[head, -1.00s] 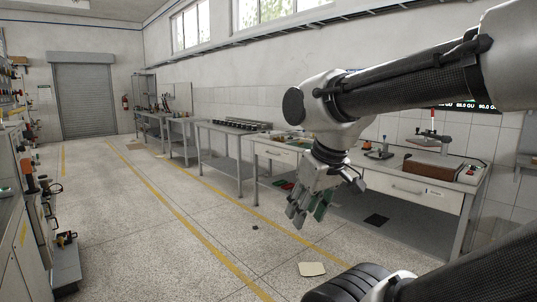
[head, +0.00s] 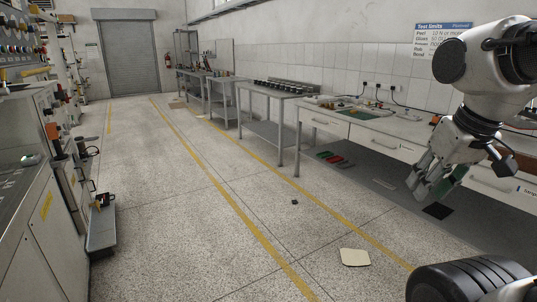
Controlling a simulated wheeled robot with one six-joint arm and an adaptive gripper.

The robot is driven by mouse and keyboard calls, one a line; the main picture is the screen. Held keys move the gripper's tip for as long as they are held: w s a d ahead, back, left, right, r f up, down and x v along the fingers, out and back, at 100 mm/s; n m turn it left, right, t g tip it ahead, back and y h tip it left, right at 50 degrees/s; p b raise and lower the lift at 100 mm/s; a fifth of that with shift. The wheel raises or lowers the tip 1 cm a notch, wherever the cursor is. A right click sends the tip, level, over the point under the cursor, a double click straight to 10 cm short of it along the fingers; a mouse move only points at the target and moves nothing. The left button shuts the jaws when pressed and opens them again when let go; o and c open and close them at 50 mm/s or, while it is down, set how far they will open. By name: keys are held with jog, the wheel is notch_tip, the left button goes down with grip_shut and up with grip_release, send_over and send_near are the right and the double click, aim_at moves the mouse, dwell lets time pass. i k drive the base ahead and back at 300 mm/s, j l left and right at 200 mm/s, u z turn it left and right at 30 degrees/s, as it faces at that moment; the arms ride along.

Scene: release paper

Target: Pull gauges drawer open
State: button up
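The white bench has several drawers. The left drawer (head: 325,123) has a bar handle and looks closed. A middle drawer (head: 385,142) is to its right, and its label is too small to read. A right drawer (head: 490,180) is partly behind my gripper, with a label cut off at the picture edge. I cannot tell which is the gauges drawer. My gripper (head: 434,190) hangs at the right, fingers pointing down and apart, in front of the bench as seen from here. It looks empty and touches no handle that I can see.
A pale square sheet (head: 355,257) and a small dark piece (head: 295,202) lie on the floor. Red and green trays (head: 335,158) sit on the bench's lower shelf. Equipment (head: 40,190) stands along the left.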

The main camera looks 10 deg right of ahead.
aim_at(337, 126)
jog(key=i+l+z, duration=0.1)
jog(key=i+z, duration=0.35)
jog(key=i, duration=1.15)
jog(key=i+u, duration=0.1)
jog(key=i, duration=0.55)
jog(key=i+l, duration=0.1)
jog(key=i, duration=0.5)
jog(key=i+l+u, duration=0.15)
jog(key=i, duration=0.5)
jog(key=i+l, duration=0.1)
jog(key=i, duration=0.55)
jog(key=i+u, duration=0.2)
jog(key=i+l+u, duration=0.15)
jog(key=i, duration=0.2)
